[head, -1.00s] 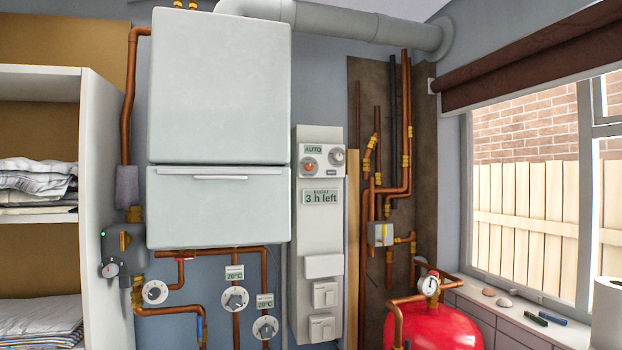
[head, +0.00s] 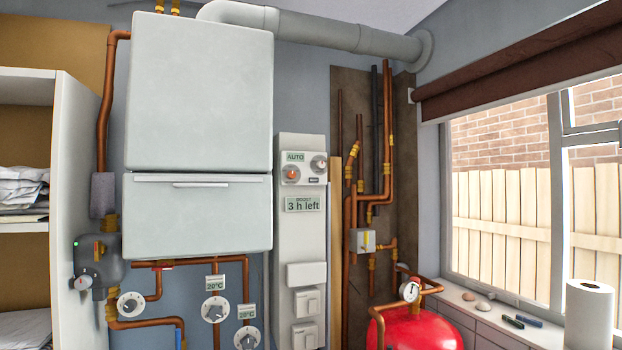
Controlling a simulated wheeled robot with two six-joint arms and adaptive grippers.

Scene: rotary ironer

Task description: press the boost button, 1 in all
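A tall pale control panel (head: 301,235) hangs on the wall right of the boiler. Near its top is a small display (head: 296,157) reading AUTO, with an orange round control (head: 291,174) below it and a grey round knob (head: 318,163) to the right. A small dark labelled piece (head: 314,180) sits under the knob; its lettering is too small to read. A boost display (head: 305,204) below reads "3 h left". Which part is the boost button I cannot tell for sure. Neither of my grippers is in view.
The white boiler (head: 199,90) is left of the panel, with copper pipes and dials (head: 214,309) beneath. A red vessel (head: 420,330) with a gauge stands low at right. Shelves (head: 68,150) stand at far left; a paper roll (head: 590,312) is on the windowsill.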

